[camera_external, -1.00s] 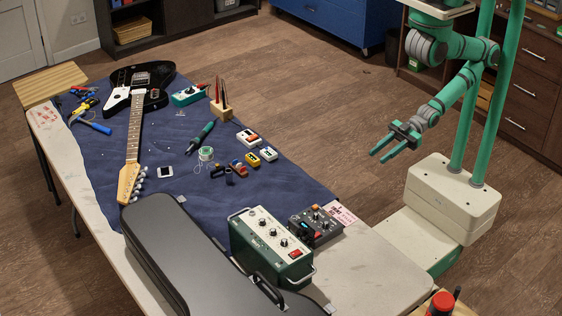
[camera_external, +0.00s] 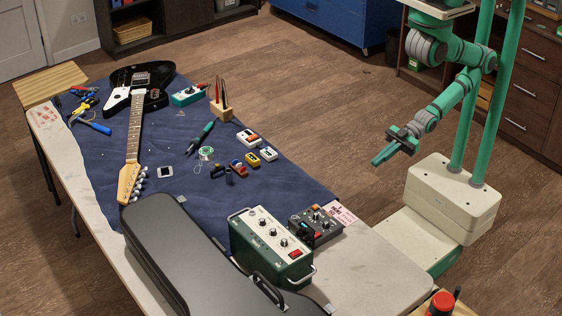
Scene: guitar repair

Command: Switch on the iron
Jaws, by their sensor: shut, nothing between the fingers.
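A teal pen-shaped tool, which looks like the soldering iron (camera_external: 203,134), lies on the blue cloth in the middle of the table. A dark control box (camera_external: 316,227) with knobs and a small blue display stands near the table's right edge. A larger green box (camera_external: 270,245) with knobs and a red switch (camera_external: 296,253) stands to its left. I cannot tell which box belongs to the iron, or whether any switch is on. My gripper (camera_external: 377,162) is shut and empty, in the air right of the table, apart from both boxes.
A black guitar case (camera_external: 185,250) lies along the table's front. A guitar (camera_external: 134,125), a wooden tool holder (camera_external: 221,110) and small coloured pedals (camera_external: 252,158) lie on the blue cloth (camera_external: 285,185). The table's front right corner (camera_external: 375,275) is bare.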

